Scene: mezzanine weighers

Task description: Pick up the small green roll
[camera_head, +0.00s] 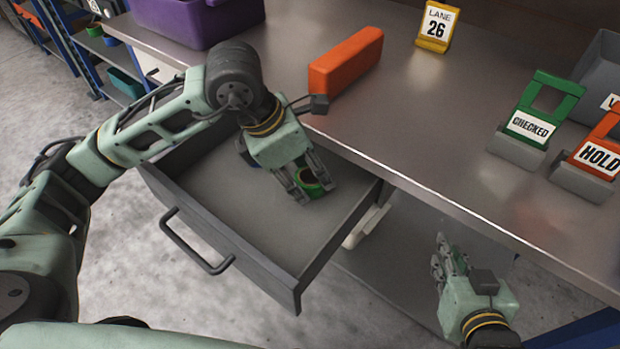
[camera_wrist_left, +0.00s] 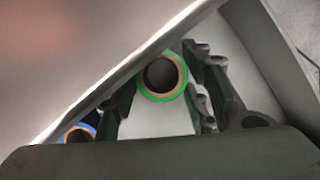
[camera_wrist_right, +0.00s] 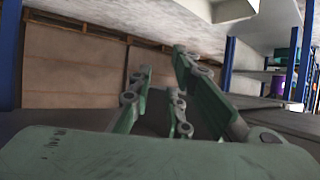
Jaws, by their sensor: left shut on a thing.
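The small green roll (camera_head: 309,184) is a green ring with a dark hollow middle, in the open drawer (camera_head: 240,237) under the bench. My left gripper (camera_head: 312,191) reaches down into the drawer and is shut on the roll. In the left wrist view the roll (camera_wrist_left: 163,75) sits between the two fingers. Whether it touches the drawer floor, I cannot tell. A blue roll (camera_wrist_left: 80,134) lies beside it, mostly hidden behind my gripper in the head view. My right gripper (camera_head: 447,257) is empty, right of the drawer and below the bench edge, with its fingers apart.
The metal bench top (camera_head: 400,130) overhangs the drawer's back. On it are an orange block (camera_head: 346,62), a purple bin (camera_head: 200,20), a yellow lane sign (camera_head: 436,25), a green CHECKED stand (camera_head: 538,115) and an orange HOLD stand (camera_head: 596,158). The drawer's front and middle are clear.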

